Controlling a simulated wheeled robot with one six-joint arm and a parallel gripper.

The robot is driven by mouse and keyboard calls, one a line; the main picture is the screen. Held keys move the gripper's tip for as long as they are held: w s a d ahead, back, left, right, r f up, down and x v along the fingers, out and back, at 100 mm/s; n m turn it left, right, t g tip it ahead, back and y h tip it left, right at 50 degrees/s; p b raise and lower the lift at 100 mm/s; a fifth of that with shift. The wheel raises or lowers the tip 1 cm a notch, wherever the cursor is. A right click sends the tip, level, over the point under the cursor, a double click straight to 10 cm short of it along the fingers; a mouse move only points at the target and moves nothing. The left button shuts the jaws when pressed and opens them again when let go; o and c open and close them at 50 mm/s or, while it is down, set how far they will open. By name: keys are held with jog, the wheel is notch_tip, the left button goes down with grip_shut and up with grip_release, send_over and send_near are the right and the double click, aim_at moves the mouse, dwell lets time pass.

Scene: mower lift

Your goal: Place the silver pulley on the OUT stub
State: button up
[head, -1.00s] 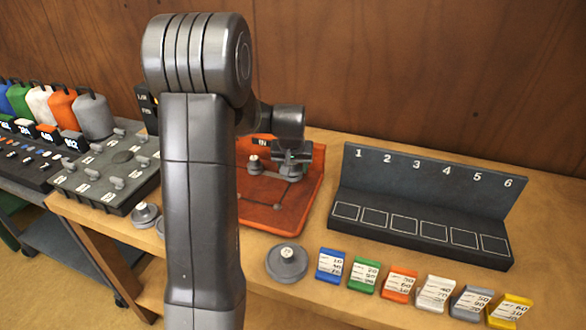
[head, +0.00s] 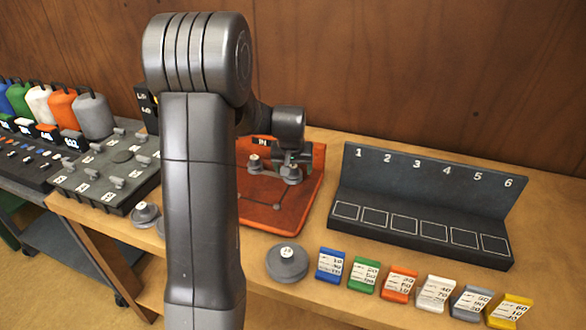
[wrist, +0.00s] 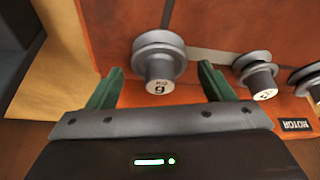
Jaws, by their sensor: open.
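In the head view this pulley (head: 291,176) is at the board's right back. My gripper (wrist: 160,72) is open, with its green fingers on either side of the hub and a gap at each side. In the head view my gripper (head: 298,157) is just above and behind the pulley. The pulley hides whatever stub is under it, and no OUT label is legible.
A smaller grey pulley (head: 254,164) is to the left on the board; it also shows in the wrist view (wrist: 257,78). A numbered rack (head: 425,215) stands right. My arm hides the board's left side.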

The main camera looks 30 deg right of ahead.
jog(key=v, duration=1.1)
jog(key=shift+r, duration=0.15)
jog(key=shift+a, duration=0.15)
jog(key=x, duration=1.2)
jog(key=shift+f+b, duration=0.3)
jog(key=shift+f, duration=0.15)
notch_tip(320, 180, up, 3)
jog(key=shift+f, duration=0.15)
jog(key=shift+r, duration=0.35)
